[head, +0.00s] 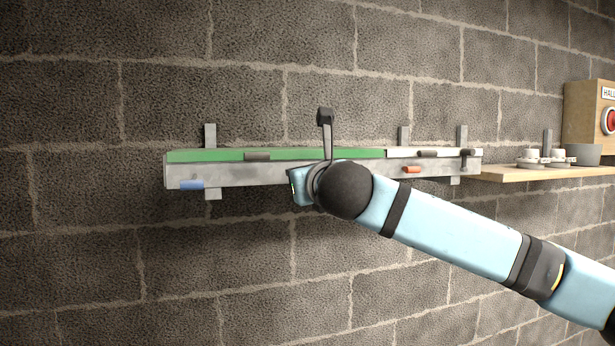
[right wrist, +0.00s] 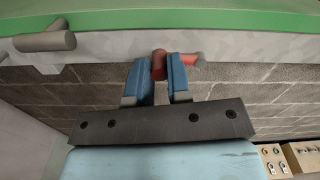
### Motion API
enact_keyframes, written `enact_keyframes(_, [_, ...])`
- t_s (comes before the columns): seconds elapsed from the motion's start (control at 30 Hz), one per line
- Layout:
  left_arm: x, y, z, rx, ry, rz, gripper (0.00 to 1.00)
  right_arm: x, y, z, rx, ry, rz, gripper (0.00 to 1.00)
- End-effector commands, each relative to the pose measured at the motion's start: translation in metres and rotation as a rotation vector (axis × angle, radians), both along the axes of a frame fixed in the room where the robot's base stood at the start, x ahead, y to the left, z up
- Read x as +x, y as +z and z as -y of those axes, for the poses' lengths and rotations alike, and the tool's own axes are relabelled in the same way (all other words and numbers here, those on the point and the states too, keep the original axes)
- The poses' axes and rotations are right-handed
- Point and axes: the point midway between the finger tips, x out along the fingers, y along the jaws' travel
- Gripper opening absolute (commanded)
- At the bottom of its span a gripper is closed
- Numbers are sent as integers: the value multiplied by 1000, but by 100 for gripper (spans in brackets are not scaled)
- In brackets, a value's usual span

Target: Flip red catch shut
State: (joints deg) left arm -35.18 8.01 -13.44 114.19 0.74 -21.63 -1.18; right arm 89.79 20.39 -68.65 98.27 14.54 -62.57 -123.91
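The red catch (right wrist: 159,65) shows in the right wrist view on the grey metal trunking below the green lid. One part points toward the camera and another runs to the right along the trunking. My right gripper (right wrist: 162,69) has its two blue fingers on either side of the part that points out. That part fills the gap between the fingertips, so the gripper looks shut on it. In the head view my right gripper (head: 295,186) is at the middle of the trunking (head: 236,175), and the arm hides this catch. My left gripper is in neither view.
A blue catch (head: 192,185) and an orange catch (head: 411,169) sit on the trunking. Grey handles (head: 257,156) (right wrist: 45,38) stick out from the lids. A wooden shelf (head: 540,174) holds reels and a box with a red button (head: 610,121).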

Motion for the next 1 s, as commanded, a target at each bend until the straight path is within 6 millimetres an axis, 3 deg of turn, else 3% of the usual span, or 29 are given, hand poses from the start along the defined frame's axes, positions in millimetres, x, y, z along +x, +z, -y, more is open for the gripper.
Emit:
enact_keyframes(0.47, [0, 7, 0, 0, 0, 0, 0, 0, 6, 1, 101, 0, -34, 0])
enact_keyframes(1.0, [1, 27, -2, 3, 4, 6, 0, 3, 24, 8, 556, 0, -182, 0])
